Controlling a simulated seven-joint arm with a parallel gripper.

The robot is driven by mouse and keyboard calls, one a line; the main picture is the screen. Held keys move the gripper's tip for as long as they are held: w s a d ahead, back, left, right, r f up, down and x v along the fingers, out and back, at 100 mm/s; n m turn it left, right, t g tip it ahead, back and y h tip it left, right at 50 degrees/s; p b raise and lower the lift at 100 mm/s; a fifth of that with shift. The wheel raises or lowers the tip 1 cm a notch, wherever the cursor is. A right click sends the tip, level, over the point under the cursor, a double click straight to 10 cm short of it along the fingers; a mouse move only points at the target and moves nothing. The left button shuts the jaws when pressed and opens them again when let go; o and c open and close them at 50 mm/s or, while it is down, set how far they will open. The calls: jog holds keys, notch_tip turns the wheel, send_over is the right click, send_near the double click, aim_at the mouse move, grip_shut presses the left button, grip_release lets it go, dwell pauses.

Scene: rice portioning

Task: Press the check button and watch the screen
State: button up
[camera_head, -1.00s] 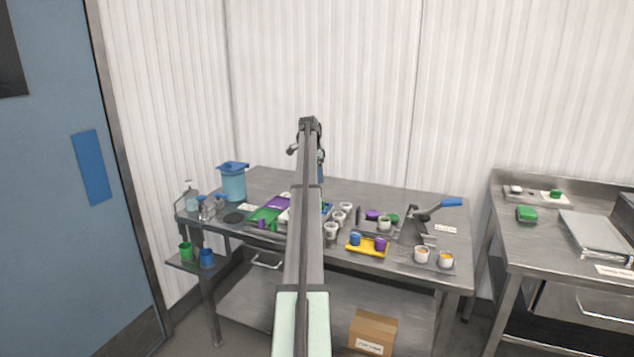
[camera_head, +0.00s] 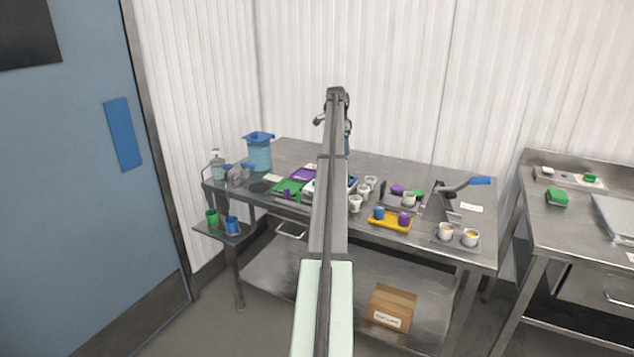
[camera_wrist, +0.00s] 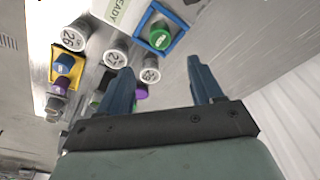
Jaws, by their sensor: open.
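I cannot pick out the check button or a lit screen for certain in either view. A pale panel reading "READY" (camera_wrist: 122,10) is at the top of the wrist view, partly cut off. Beside it, a green round-topped piece (camera_wrist: 160,38) sits in a blue-edged square (camera_wrist: 180,22). My gripper (camera_wrist: 162,65) is open and empty, its two blue fingers apart above the table. In the head view my gripper (camera_head: 347,140) is over the back of the table, mostly hidden by my arm, which also covers the table's middle.
Numbered white cups (camera_wrist: 115,57) stand close to the fingers in the wrist view. The steel table (camera_head: 300,155) also carries a yellow tray (camera_head: 390,226), a blue-handled press (camera_head: 445,205) and a blue-lidded container (camera_head: 259,155). A corrugated wall (camera_head: 400,80) stands close behind.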

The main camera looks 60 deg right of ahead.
grip_shut()
dwell(0.7)
dwell(1.1)
